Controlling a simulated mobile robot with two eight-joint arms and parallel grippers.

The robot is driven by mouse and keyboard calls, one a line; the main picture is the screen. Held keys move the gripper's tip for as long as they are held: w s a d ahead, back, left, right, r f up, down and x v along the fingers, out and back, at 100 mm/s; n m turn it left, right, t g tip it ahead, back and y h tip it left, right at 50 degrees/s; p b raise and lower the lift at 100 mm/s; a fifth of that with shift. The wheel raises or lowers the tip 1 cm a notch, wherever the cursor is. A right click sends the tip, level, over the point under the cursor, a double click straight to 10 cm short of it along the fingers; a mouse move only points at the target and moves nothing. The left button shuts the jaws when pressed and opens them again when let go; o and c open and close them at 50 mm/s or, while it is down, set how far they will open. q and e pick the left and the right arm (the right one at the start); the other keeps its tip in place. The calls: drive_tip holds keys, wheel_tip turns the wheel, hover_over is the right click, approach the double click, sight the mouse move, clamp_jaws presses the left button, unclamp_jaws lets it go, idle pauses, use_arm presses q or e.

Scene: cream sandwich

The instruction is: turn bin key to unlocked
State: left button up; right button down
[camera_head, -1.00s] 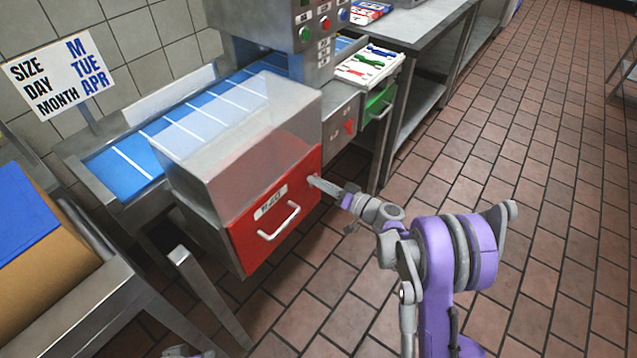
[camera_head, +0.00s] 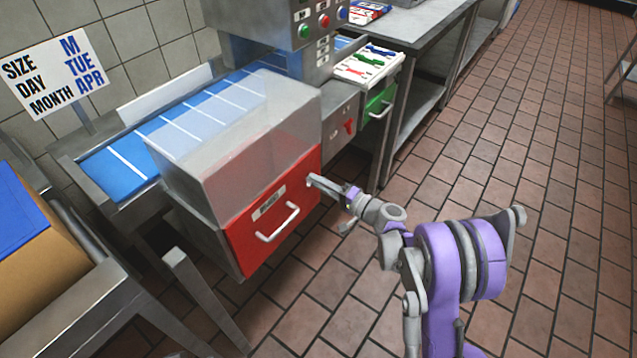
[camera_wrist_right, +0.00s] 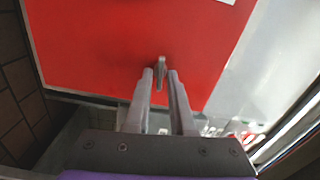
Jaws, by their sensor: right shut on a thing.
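The red bin front (camera_head: 245,236) has a white handle and a white label, and a clear box stands above it. The small metal bin key (camera_wrist_right: 160,70) sticks out of the red panel. It shows upright in the right wrist view, between my right fingertips (camera_wrist_right: 160,76). In the head view my right gripper (camera_head: 316,182) reaches from the right to the panel's upper right corner and is shut on the key. The gripper hides the key in the head view, and any lock markings cannot be read. My left gripper is not in view.
A blue conveyor (camera_head: 122,168) runs behind the bin. A green-fronted drawer (camera_head: 378,104) with a tray of colored items sits further right. A metal table with a cardboard box (camera_head: 45,262) is at left. The tiled floor at right is clear.

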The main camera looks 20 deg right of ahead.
drive_tip(key=shift+m, duration=0.3)
drive_tip(key=c, duration=1)
unclamp_jaws()
drive_tip(key=shift+s, duration=0.1)
drive_tip(key=v, duration=1)
drive_tip(key=shift+s+d+p, duration=0.2)
drive_tip(key=shift+d+p, duration=0.05)
drive_tip(key=shift+p, duration=0.1)
